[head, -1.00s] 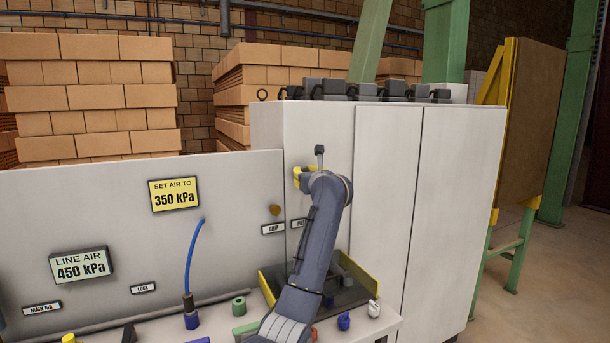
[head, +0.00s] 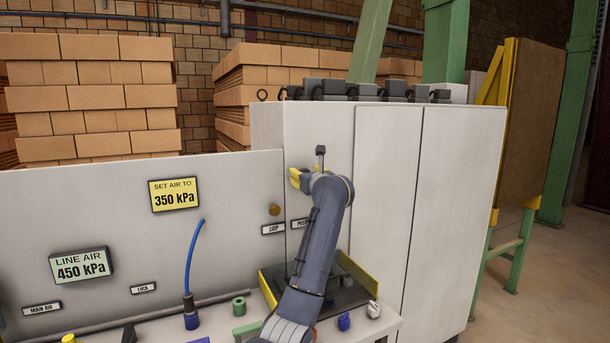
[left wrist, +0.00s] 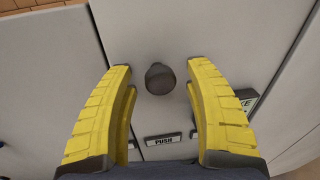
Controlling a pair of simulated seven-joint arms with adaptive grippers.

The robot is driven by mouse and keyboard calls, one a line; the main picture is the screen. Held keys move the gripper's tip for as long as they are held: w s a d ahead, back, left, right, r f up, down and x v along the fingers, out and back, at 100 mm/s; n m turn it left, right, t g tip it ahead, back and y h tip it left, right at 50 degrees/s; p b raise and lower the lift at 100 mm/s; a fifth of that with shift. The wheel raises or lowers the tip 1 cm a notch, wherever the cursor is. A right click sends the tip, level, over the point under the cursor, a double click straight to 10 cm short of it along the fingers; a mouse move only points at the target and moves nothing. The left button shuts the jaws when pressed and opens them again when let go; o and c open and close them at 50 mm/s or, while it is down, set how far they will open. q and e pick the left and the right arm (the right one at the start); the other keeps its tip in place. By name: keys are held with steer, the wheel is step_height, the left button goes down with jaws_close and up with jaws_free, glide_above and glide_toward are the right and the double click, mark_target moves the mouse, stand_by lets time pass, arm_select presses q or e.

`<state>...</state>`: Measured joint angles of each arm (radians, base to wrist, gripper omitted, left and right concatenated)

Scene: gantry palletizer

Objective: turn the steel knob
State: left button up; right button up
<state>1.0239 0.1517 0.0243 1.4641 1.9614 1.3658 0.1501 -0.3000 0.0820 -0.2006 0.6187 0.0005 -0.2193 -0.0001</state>
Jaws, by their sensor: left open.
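A dark grey round knob (left wrist: 160,78), which I take for the steel knob, stands out from a pale panel in the left wrist view. It sits between the yellow fingers of my left gripper (left wrist: 160,85), with clear gaps on both sides. The left gripper is open and empty. In the head view the left gripper (head: 295,178) is in front of the tall pale cabinet, and my arm hides this knob. A label reading PUSH (left wrist: 163,139) is below the knob. My right gripper is not in view.
A brass-coloured knob (head: 274,210) is on the panel to the left, above a GRIP label (head: 273,229). A yellow-edged tray (head: 357,269), a blue hose (head: 192,255) and small coloured parts are on the bench below. A yellow sign (head: 174,194) reads SET AIR TO 350 kPa.

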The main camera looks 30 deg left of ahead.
arm_select(q)
steer(key=v, duration=1.1)
steer(key=shift+d, duration=0.15)
steer(key=shift+s, duration=0.15)
